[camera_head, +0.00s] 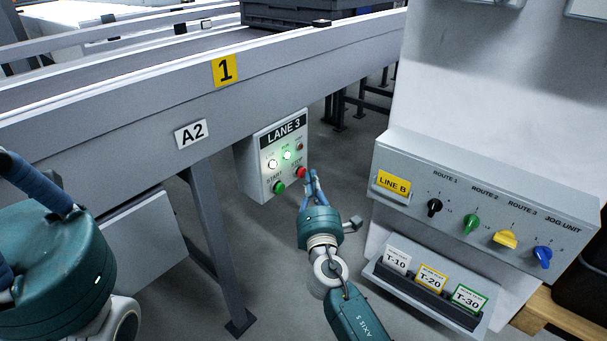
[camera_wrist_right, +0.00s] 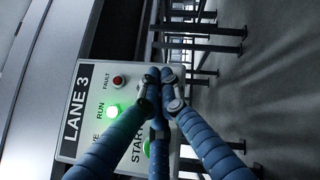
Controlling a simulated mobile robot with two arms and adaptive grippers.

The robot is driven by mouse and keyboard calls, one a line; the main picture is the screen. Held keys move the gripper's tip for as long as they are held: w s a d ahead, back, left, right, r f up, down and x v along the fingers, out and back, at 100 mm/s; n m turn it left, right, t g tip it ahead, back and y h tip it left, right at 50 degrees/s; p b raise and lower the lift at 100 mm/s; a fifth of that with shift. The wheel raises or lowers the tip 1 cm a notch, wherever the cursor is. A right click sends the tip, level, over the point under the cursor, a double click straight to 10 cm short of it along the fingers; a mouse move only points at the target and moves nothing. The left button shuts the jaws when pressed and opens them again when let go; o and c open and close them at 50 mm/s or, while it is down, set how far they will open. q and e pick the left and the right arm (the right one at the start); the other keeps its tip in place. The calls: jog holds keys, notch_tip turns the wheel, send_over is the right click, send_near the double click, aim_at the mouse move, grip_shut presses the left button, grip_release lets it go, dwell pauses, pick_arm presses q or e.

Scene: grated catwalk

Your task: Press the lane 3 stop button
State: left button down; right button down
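The LANE 3 box (camera_head: 262,165) is a pale grey control box under the conveyor rail. It carries a red stop button (camera_head: 300,172) at lower right, a green start button (camera_head: 279,187), a lit green RUN lamp (camera_head: 286,155) and a small red FAULT lamp (camera_head: 299,146). My right gripper (camera_head: 310,174) has its blue fingers drawn together, empty, right beside the red button. In the right wrist view the fingertips (camera_wrist_right: 162,82) cover the stop button's area; contact cannot be told. My left gripper (camera_head: 45,190) shows only partly at the left edge.
The conveyor rail (camera_head: 130,125) with signs A2 and 1 runs above the box, on a grey leg (camera_head: 212,225). At right stands a LINE B panel (camera_head: 480,200) with several knobs, above a card holder (camera_head: 420,290). Floor between is clear.

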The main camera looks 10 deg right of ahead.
jog(key=shift+w+a+b, duration=0.3)
jog(key=shift+w+a, duration=0.2)
jog(key=shift+w, duration=0.1)
dwell(0.9)
dwell(0.3)
jog(key=shift+s+d+p, duration=0.4)
jog(key=shift+s+d, duration=0.35)
jog(key=shift+s, duration=0.2)
jog(key=shift+s+d+p, duration=0.25)
jog(key=shift+s+d, duration=0.55)
jog(key=shift+s, duration=0.2)
jog(key=shift+s+d+p, duration=0.25)
jog(key=shift+s+d, duration=0.5)
jog(key=shift+s, duration=0.2)
